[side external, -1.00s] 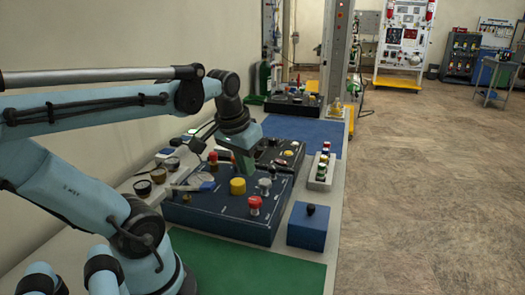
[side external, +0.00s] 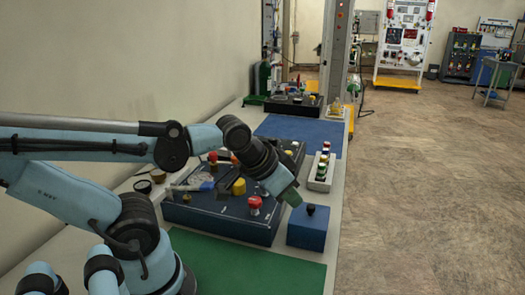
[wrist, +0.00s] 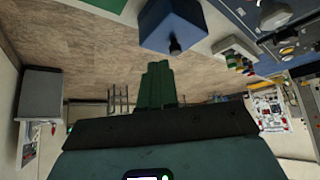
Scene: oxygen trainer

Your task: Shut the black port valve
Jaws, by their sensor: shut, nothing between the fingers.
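A blue box (side external: 312,233) stands at the bench's right edge, with a black knob (side external: 310,209) on its top. I take this knob as the black port valve; whether it is open or shut does not show. My gripper (side external: 295,199) points down and to the right, just left of the knob and a little above it in the side view. In the wrist view the green fingers (wrist: 158,80) are together and empty. The blue box (wrist: 165,20) and its black knob (wrist: 175,47) appear beyond the fingertips, apart from them.
A dark panel (side external: 215,222) with a red knob (side external: 254,204) and other knobs lies left of the box, partly under my arm. A light rack (side external: 319,183) of coloured caps stands behind the box. A green mat (side external: 290,262) lies in front, bare there.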

